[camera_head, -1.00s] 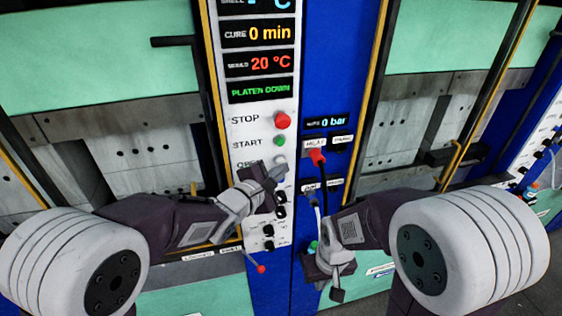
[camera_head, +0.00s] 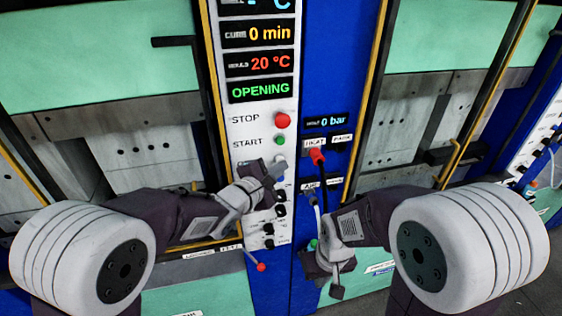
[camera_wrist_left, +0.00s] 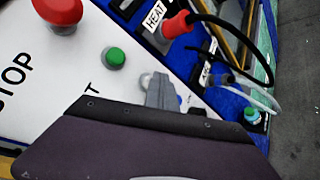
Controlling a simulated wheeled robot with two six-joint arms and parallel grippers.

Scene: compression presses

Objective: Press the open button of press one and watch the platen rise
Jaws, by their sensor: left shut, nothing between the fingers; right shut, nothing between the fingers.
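The control panel (camera_head: 240,140) in the head view has a green status line (camera_head: 261,89) that reads OPENING. Below the red STOP button (camera_head: 283,120) and green START button (camera_head: 280,141) is a pale button (camera_head: 281,160), its label hidden by my left gripper. My left gripper (camera_head: 277,169) is shut and empty, its tip at that button. In the left wrist view the same grey button (camera_wrist_left: 146,80) shows beside the fingertips (camera_wrist_left: 162,90); contact is hard to tell. My right gripper (camera_head: 336,292) is shut and empty, low at the right. The left press's grey platen (camera_head: 120,150) is partly in view.
Right of the panel, a blue column (camera_head: 335,75) carries a 0 bar display (camera_head: 326,121), a red HEAT connector (camera_head: 317,156) with a black cable, and a pale hose by my right gripper. Black knobs (camera_head: 268,228) sit below the buttons. A red-tipped lever (camera_head: 261,267) sticks out underneath.

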